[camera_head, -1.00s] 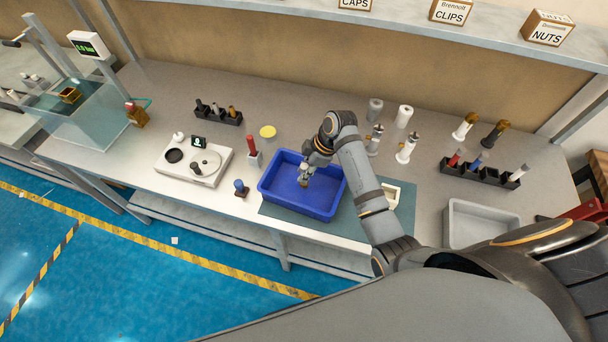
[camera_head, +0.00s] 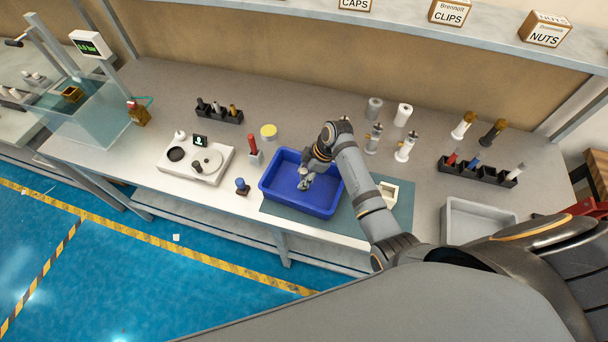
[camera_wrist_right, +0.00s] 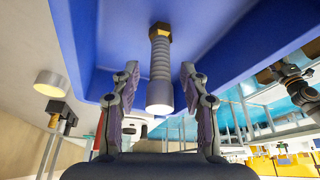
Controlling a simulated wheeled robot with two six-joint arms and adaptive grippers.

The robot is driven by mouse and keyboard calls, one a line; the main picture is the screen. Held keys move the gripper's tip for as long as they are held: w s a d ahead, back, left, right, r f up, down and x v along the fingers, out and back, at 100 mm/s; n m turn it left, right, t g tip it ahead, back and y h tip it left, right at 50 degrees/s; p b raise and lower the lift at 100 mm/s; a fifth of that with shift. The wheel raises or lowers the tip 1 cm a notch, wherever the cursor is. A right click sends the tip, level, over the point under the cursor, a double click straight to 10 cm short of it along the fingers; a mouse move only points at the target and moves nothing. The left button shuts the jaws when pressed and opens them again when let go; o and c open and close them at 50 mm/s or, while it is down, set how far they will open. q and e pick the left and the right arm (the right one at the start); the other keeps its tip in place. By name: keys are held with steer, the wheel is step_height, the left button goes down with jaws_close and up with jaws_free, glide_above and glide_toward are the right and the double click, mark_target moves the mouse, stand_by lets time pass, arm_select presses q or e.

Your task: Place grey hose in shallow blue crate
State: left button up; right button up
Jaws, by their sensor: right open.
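The shallow blue crate (camera_head: 329,207) stands on the teal mat in the head view, and its blue surface (camera_wrist_right: 225,45) fills the top of the right wrist view. The grey hose (camera_wrist_right: 160,72), ribbed with a brass nut at its far end, shows in the wrist view against the crate's blue inside. My right gripper (camera_head: 305,184) is down inside the crate; its fingers (camera_wrist_right: 160,85) are open on either side of the hose, with visible gaps. In the head view the gripper mostly hides the hose. I cannot tell if it rests on the crate floor. My left gripper is not in view.
A grey tray (camera_head: 450,222) is right of the teal mat (camera_head: 400,205). A white device (camera_head: 212,178) and a red-topped holder (camera_head: 254,150) stand left of the crate. Several upright parts (camera_head: 404,147) and a black rack (camera_head: 490,174) stand behind and right.

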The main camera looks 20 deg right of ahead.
steer(key=shift+r, duration=0.2)
steer(key=shift+d+r, duration=0.2)
steer(key=shift+r, duration=0.15)
steer(key=b+v, duration=0.2)
steer(key=v, duration=0.9)
